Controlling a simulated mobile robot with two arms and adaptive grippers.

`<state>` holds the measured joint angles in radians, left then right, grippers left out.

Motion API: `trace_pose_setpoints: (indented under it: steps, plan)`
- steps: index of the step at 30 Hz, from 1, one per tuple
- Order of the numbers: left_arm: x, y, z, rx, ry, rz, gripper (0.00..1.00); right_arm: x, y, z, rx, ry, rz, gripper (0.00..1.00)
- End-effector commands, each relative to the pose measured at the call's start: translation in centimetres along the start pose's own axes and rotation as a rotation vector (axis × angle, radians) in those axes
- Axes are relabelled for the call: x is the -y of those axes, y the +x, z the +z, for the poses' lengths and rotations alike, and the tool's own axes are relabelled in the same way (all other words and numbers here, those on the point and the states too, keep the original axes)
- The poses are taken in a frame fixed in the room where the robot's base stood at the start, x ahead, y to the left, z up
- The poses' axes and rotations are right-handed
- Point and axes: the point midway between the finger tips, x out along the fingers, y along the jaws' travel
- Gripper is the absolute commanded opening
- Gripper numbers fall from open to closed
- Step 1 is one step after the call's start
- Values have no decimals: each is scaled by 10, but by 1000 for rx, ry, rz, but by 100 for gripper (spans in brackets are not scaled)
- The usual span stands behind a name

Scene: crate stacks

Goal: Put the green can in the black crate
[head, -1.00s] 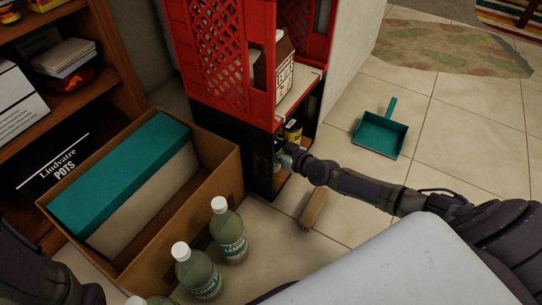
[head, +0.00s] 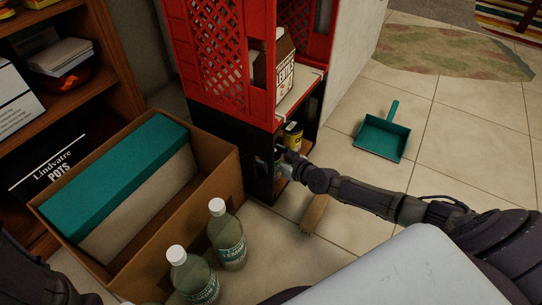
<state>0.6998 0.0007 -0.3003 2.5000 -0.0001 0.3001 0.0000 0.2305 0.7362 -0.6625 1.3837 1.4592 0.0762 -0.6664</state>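The black crate (head: 259,172) stands on the floor under a red crate, with its open side facing right. My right gripper (head: 283,162) is at this opening, its fingers partly hidden by the crate's edge and small in the picture. I cannot tell whether it is open or shut, or whether it holds anything. A yellow can with a dark label (head: 293,137) stands inside the black crate, just behind the gripper. Small pale items beside the gripper are too unclear to name. I cannot make out a green can. Part of my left arm shows at bottom left; its gripper is out of view.
The red crate (head: 211,60) holds a carton (head: 286,72). A cardboard box (head: 200,200) with a teal-lidded box stands left, with bottles (head: 228,240) before it. A wooden brush (head: 314,214) lies below my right arm. A teal dustpan (head: 382,138) lies on otherwise clear floor at right.

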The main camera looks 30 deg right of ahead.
Motion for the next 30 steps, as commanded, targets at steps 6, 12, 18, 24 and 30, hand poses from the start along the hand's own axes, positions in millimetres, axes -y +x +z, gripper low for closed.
trace_pose_setpoints:
  steps: [6, 12, 18, 24, 30]
  plan:
    - [3, 16, 6, 0, 0, 0, 40, 0, -28, -5, 4, -2, 0, 79]
    - [8, 36, 13, 0, 1, 0, 40, 0, -73, -6, 6, -3, -1, 79]
    - [11, 51, 18, -1, 1, 0, 40, 0, -107, -5, 3, -2, 0, 79]
    - [12, 55, 19, -1, 1, 0, 40, 0, -120, -3, 0, -1, 0, 79]
    - [11, 55, 19, -1, 1, 0, 40, 0, -121, -2, -1, -1, 0, 79]
